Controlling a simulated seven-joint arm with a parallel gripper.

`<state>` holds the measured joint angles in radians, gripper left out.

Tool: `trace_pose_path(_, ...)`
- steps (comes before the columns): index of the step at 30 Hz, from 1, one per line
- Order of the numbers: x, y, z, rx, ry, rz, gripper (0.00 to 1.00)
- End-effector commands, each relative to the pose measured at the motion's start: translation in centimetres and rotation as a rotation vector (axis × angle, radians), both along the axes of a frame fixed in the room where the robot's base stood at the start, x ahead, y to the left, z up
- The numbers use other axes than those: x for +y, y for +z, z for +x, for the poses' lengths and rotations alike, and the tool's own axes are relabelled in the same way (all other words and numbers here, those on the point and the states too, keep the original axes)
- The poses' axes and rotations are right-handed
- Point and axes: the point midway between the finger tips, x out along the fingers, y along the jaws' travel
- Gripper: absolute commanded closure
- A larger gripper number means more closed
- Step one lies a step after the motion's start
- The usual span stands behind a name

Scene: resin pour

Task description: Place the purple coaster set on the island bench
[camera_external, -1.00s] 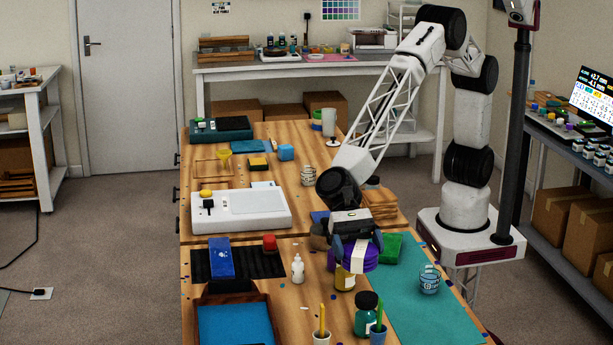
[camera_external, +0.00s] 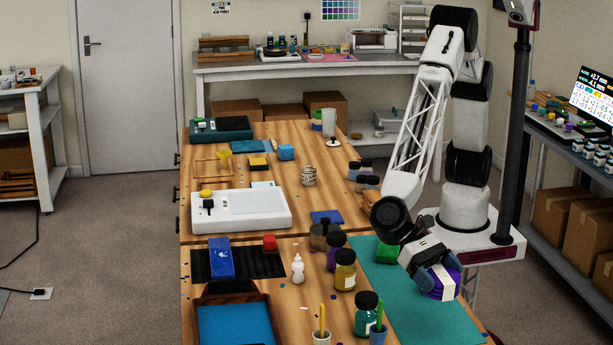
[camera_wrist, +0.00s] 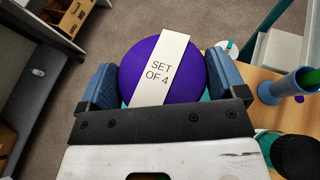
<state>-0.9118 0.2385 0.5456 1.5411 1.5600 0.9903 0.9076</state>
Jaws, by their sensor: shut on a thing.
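The purple coaster set (camera_external: 443,284) is a round stack with a white paper band. In the wrist view the band on the coaster set (camera_wrist: 160,72) reads "SET OF 4". My gripper (camera_external: 436,274) is shut on it, with a blue finger on each side; the fingers also show in the wrist view (camera_wrist: 161,80). The set is at the right side of the wooden island bench (camera_external: 285,205), over or near the right edge of the teal mat (camera_external: 410,305). I cannot tell its height exactly. The cup seen there earlier is hidden behind my gripper.
A green block (camera_external: 386,251) lies on the mat's far end. A purple jar (camera_external: 336,250), a yellow jar (camera_external: 345,270) and a teal jar (camera_external: 366,314) stand left of the mat.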

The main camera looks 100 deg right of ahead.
Motion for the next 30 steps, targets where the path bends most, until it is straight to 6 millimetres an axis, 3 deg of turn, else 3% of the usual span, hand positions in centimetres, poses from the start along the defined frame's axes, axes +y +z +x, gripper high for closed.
trace_pose_path(11, 0.0, -0.3, 0.0, 0.001, 0.0, 0.0, 0.41)
trace_pose_path(24, 0.0, -5.5, 0.0, 0.001, -0.001, -0.002, 0.41)
trace_pose_path(30, 0.0, -6.3, 0.0, 0.001, 0.0, 0.0, 0.41)
